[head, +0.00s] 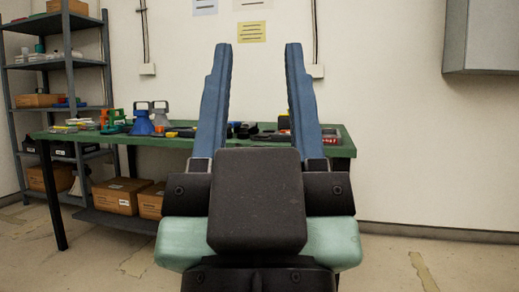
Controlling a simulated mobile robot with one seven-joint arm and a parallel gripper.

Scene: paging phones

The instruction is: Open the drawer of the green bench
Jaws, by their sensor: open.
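The green bench (170,141) stands ahead against the wall, on dark legs, with tools and parts on its top. My gripper (258,50) is in the middle of the view, pointing away from me, with its two blue fingers apart and nothing between them. It appears in front of the right half of the bench and hides much of it. No drawer front or handle shows; the part of the bench below the top on the right is hidden behind my gripper and wrist.
A grey shelf unit (70,65) with boxes stands at the left. Cardboard boxes (118,195) sit on the low shelf under the bench. A grey wall cabinet (483,38) hangs at the upper right. The floor at the right is clear apart from worn patches.

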